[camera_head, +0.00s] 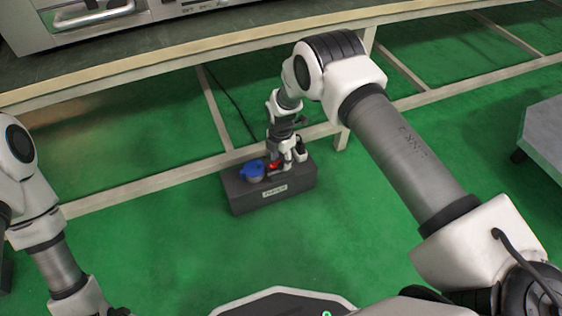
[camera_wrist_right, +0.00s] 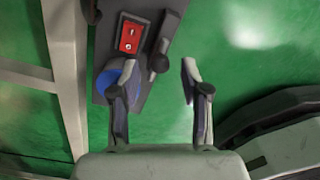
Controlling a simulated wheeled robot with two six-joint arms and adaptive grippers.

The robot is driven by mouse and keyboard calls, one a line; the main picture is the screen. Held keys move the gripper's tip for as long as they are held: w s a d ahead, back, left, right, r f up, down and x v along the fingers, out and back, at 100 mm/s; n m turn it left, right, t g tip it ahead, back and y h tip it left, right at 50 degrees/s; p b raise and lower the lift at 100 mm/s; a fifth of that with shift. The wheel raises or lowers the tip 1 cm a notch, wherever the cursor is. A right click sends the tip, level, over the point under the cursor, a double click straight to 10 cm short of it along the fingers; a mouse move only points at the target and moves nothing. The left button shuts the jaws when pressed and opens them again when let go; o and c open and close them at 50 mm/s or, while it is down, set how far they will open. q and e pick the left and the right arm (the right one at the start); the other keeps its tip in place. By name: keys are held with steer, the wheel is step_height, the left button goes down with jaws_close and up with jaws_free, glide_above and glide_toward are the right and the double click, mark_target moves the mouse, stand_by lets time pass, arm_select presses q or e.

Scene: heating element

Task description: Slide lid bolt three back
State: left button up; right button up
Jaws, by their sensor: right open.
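A dark grey box (camera_head: 268,200) with a pale label stands on the green floor beside the bench's lower rail. My right gripper (camera_head: 286,158) is over its top, pointing down. In the right wrist view the right gripper (camera_wrist_right: 160,75) is open, its two fingers apart with nothing held between them. A dark bar with a round knob (camera_wrist_right: 159,62) lies on the box top just ahead of the gap between the fingertips. I cannot tell whether this is lid bolt three. No lid can be made out. My left arm is at the left edge, but its gripper is out of view.
A blue round part (camera_head: 253,171) sits on the box's left end, partly behind the left finger in the right wrist view. A red switch panel (camera_wrist_right: 131,37) is on the box top. The bench frame (camera_head: 180,180) runs behind. The floor in front is clear.

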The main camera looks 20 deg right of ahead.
mark_target(281, 164)
step_height(281, 164, up, 10)
steer(key=shift+r, duration=0.1)
stand_by(0.4)
